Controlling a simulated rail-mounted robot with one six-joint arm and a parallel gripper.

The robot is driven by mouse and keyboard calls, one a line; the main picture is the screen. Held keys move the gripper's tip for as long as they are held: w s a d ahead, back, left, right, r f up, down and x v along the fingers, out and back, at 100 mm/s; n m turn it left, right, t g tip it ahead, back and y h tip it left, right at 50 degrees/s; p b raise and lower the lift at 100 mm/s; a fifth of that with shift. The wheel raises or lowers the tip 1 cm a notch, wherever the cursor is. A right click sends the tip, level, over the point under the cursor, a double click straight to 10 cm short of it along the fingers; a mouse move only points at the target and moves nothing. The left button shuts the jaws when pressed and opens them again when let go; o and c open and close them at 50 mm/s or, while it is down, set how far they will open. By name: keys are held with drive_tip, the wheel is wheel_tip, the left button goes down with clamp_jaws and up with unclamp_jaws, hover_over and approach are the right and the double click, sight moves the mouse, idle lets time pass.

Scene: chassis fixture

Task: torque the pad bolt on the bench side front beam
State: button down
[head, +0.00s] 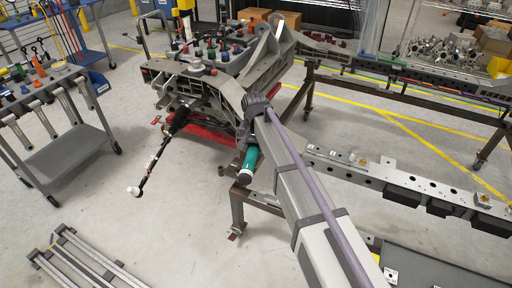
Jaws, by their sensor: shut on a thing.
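My arm reaches in from the lower right, and its dark wrist is over the near end of the chassis frame. My gripper (246,138) is below the wrist, mostly hidden by my arm; its fingertips cannot be made out. A green cylindrical tool with a dark end (247,163) is at the gripper, tilted, beside the near frame end. A long grey beam with holes (405,183) lies to the right, with small light pads on top, one of them with a brass-coloured piece (360,161). Which beam is the bench side front one, and its pad bolt, I cannot tell.
The grey chassis (222,87) stands on red supports, with a black linkage (150,168) jutting left. A tool cart (62,130) stands left and a metal rack (85,258) lies at the lower left. A long rail (385,90) is behind.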

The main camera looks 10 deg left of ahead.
drive_tip(key=shift+a, duration=0.25)
drive_tip(key=shift+a+m, duration=0.4)
drive_tip(key=shift+a, duration=0.15)
drive_tip(key=shift+w+a, duration=0.1)
drive_tip(key=shift+a, duration=0.1)
idle(0.3)
drive_tip(key=shift+r+p, duration=1.05)
wheel_tip(320, 180, up, 5)
drive_tip(key=p, duration=0.5)
drive_tip(key=shift+f, duration=0.1)
idle(0.5)
